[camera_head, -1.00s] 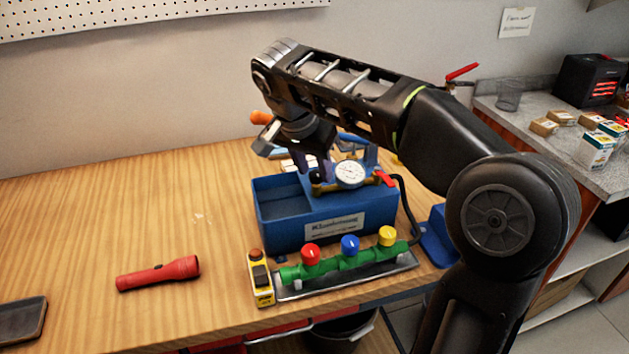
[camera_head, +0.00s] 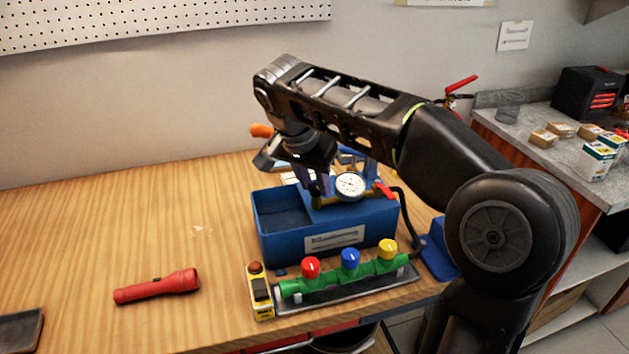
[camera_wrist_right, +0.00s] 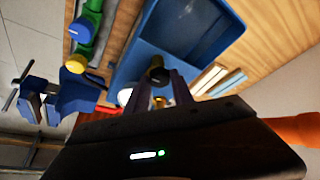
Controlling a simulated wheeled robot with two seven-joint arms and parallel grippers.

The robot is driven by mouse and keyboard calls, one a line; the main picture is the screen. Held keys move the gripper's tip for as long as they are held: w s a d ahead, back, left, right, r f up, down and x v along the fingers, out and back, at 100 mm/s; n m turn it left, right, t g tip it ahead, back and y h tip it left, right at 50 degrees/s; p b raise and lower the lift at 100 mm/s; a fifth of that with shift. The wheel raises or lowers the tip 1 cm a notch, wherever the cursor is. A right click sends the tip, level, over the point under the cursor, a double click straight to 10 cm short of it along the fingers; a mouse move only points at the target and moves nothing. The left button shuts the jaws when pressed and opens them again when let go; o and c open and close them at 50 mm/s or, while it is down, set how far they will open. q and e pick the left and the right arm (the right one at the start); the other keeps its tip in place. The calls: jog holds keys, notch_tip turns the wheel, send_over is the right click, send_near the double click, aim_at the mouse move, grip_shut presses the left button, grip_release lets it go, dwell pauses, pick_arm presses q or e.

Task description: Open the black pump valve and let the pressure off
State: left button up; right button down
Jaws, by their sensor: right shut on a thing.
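The blue test pump (camera_head: 290,242) stands on the wooden bench, with an open tank on its left. A round white pressure gauge (camera_head: 350,186) and a red lever (camera_head: 383,190) are on its top; the needle is too small to read. My right gripper (camera_head: 318,188) reaches down over the pump, left of the gauge. In the right wrist view its fingers are closed on the black valve knob (camera_wrist_right: 157,72), whose round end shows between them. The fingers hide much of the valve in the head view. My left gripper is not in view.
A green manifold (camera_head: 325,286) with red, blue and yellow knobs lies in front of the pump, beside a yellow device (camera_head: 260,290). A red flashlight (camera_head: 157,286) and a dark tray (camera_head: 20,330) lie left. An orange handle grip (camera_head: 262,130) sticks out behind my gripper. Bench left is mostly clear.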

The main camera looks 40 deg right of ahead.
jog(key=shift+n, duration=0.4)
jog(key=shift+s+d+n+t+y+b, duration=0.1)
jog(key=shift+n+t+y+b, duration=0.4)
jog(key=shift+n, duration=0.7)
jog(key=n+t, duration=0.1)
jog(key=n, duration=0.2)
jog(key=shift+s+d+n+y, duration=0.1)
jog(key=shift+n+y, duration=0.2)
jog(key=shift+y, duration=0.1)
jog(key=n, duration=0.2)
jog(key=n+y, duration=0.1)
jog(key=n, duration=0.1)
jog(key=shift+d+n+t+y, duration=0.15)
jog(key=shift+n+t+y, duration=0.15)
jog(key=shift+d+n+y+p, duration=0.15)
jog(key=shift+n+y+p, duration=0.7)
jog(key=shift+n, duration=1.35)
jog(key=c, duration=1.4)
grip_release()
